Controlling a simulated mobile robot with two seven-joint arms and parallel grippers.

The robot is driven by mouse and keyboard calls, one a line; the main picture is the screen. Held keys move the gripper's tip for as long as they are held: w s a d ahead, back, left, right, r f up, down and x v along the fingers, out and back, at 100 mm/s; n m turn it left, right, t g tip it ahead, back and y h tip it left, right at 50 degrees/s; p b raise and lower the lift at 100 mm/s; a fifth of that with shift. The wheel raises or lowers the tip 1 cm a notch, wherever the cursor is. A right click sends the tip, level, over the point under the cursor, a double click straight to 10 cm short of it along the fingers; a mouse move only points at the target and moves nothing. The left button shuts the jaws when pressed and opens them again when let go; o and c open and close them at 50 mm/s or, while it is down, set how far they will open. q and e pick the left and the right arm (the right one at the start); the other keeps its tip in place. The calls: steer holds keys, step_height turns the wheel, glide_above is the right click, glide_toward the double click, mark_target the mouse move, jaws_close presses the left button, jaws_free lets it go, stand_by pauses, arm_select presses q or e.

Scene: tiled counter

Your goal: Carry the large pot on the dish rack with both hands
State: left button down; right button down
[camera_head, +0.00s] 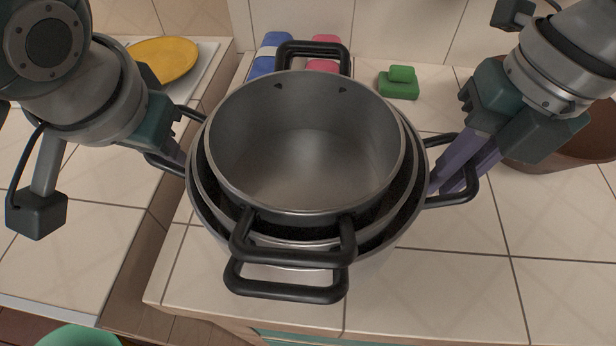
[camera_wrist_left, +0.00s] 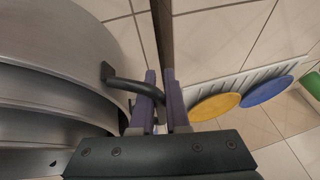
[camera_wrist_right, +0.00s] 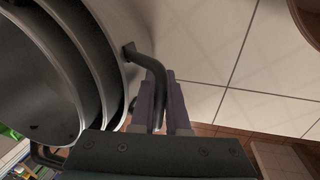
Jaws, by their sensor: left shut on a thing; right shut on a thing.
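A stack of nested steel pots with black handles fills the middle of the head view. The large outer pot (camera_head: 385,248) holds smaller ones, with the innermost pot (camera_head: 305,150) on top. My left gripper (camera_head: 178,150) is shut on the large pot's left side handle, which shows in the left wrist view (camera_wrist_left: 130,86). My right gripper (camera_head: 452,182) is shut on the right side handle, also seen in the right wrist view (camera_wrist_right: 157,72). The white dish rack (camera_wrist_left: 240,82) is left of the pots in the head view. I cannot tell whether the pot touches the counter.
A yellow plate (camera_head: 165,60) and a blue plate (camera_wrist_left: 267,91) are at the rack. Blue, pink and green sponges (camera_head: 398,84) lie behind the pots. A brown bowl (camera_head: 575,145) stands at right. A gap separates the left and right counters. The front right counter is clear.

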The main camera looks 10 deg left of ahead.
step_height(320, 180, up, 4)
steer(key=p, duration=0.3)
steer(key=shift+r+p, duration=0.2)
steer(key=shift+p, duration=0.15)
